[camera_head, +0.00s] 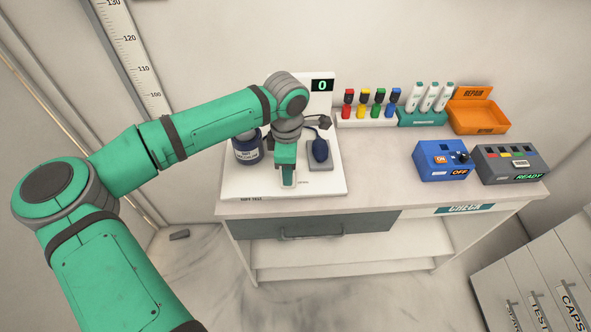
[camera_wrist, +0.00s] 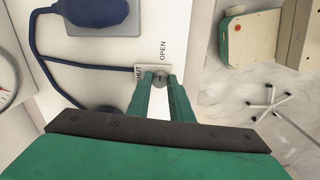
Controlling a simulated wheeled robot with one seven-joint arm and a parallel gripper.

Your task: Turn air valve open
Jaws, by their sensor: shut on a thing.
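The air valve is a small grey knob (camera_wrist: 160,77) on a white plate marked OPEN and SHUT (camera_wrist: 152,68) in the wrist view. My gripper (camera_wrist: 159,88) is shut on the knob, one green finger on each side. In the head view my gripper (camera_head: 288,180) points down at the front of the white cuff-test board (camera_head: 325,187) and hides the valve. A dark blue bulb (camera_head: 320,150) sits on a grey pad behind and right of my gripper. A dark blue hose (camera_wrist: 70,67) runs toward the valve plate. How far the knob is turned is unclear.
A blue switch box (camera_head: 440,160), a grey READY box (camera_head: 510,163) and an orange tray (camera_head: 478,117) lie right. The desk (camera_head: 385,170) between is clear.

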